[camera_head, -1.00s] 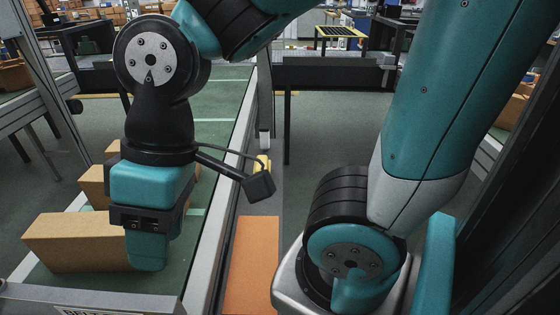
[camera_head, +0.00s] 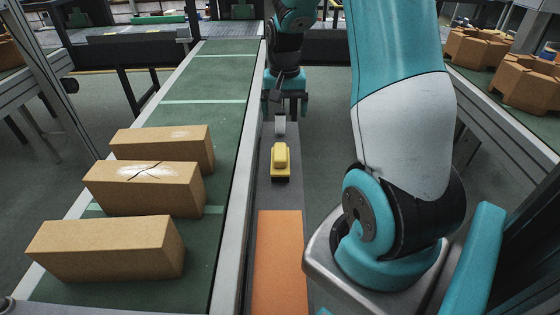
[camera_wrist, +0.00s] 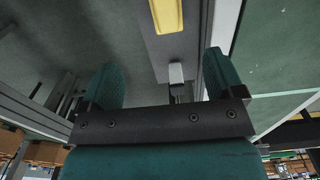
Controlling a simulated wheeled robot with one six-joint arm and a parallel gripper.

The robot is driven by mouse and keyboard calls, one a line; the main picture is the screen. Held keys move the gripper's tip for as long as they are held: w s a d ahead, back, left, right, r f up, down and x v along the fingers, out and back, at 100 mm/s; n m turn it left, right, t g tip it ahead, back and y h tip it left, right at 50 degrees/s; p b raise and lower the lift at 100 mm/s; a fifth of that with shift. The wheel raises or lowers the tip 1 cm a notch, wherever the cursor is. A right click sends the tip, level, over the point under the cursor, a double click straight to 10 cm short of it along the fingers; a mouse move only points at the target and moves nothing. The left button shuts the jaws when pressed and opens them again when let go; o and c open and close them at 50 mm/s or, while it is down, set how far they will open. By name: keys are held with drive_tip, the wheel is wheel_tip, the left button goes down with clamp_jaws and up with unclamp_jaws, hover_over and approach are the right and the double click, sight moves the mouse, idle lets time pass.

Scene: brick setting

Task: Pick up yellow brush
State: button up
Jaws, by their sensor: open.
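The yellow brush (camera_head: 280,157) lies on a narrow grey ledge (camera_head: 265,190) beside the conveyor, with a dark strip at its near end. My gripper (camera_head: 286,112) is beyond the brush, apart from it, over the far part of the ledge. In the wrist view the yellow brush (camera_wrist: 166,14) shows partly at the top edge, past the fingertips. My gripper (camera_wrist: 160,82) also shows there with its two teal fingers wide apart and nothing between them but a small grey-white block (camera_wrist: 176,73) on the ledge below.
Several brown bricks sit on the green conveyor (camera_head: 215,100) at left, including a cracked one (camera_head: 145,187). An orange panel (camera_head: 279,260) lies on the near ledge. More brown boxes (camera_head: 528,85) stand on the right-hand conveyor.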

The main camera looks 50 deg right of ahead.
sight(283, 149)
drive_tip(key=f, duration=1.1)
drive_tip(key=shift+a+p, duration=0.2)
drive_tip(key=shift+p, duration=0.1)
drive_tip(key=shift+w+a+f+p, duration=0.1)
drive_tip(key=shift+a+f+p, duration=0.05)
drive_tip(key=shift+f, duration=0.75)
drive_tip(key=shift+s+a+f+p, duration=0.1)
drive_tip(key=shift+a+f+p, duration=0.1)
drive_tip(key=shift+f, duration=0.75)
drive_tip(key=shift+w+a+f+p, duration=0.1)
drive_tip(key=shift+f+p, duration=0.05)
drive_tip(key=shift+f, duration=0.75)
drive_tip(key=shift+c, duration=0.4)
drive_tip(key=c, duration=1.1)
drive_tip(key=shift+r, duration=0.1)
wheel_tip(283, 149, up, 20)
drive_tip(key=shift+f+b, duration=0.1)
drive_tip(key=shift+b, duration=0.25)
